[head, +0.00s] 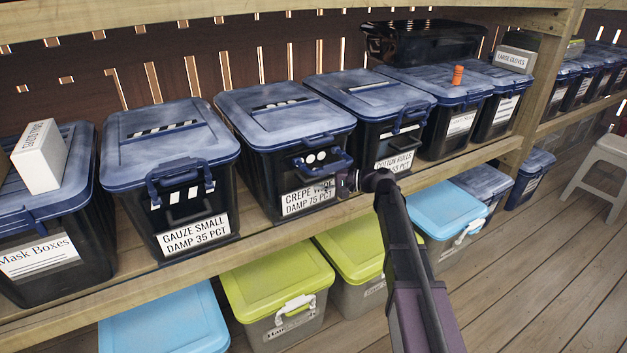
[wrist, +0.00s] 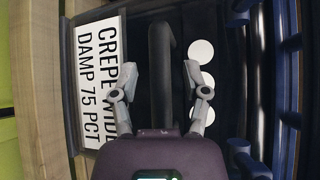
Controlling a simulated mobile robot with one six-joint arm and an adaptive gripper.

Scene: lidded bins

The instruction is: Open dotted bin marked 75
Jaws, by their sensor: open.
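The dotted bin (head: 262,170) is black with a blue lid (head: 283,111), which is down. Its front has white dots (head: 315,157) and a label (head: 308,197) reading "CREPE WIDE DAMP 75 PCT". A blue latch (head: 323,169) hangs from the lid's front edge. My gripper (head: 350,183) is at the bin's front, low and right of the latch. In the wrist view the picture is turned sideways; my open gripper (wrist: 160,72) has a black bar handle (wrist: 161,45) between its fingers, with the label (wrist: 99,83) left and dots (wrist: 201,80) right. Contact with the bar cannot be told.
A striped bin (head: 170,160) marked 35 stands left, and a "COTTON ROLLS" bin (head: 370,100) stands right on the same wooden shelf (head: 250,233). Green-lidded bins (head: 277,276) sit below. A white stool (head: 605,160) is far right. The floor (head: 540,270) at right is clear.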

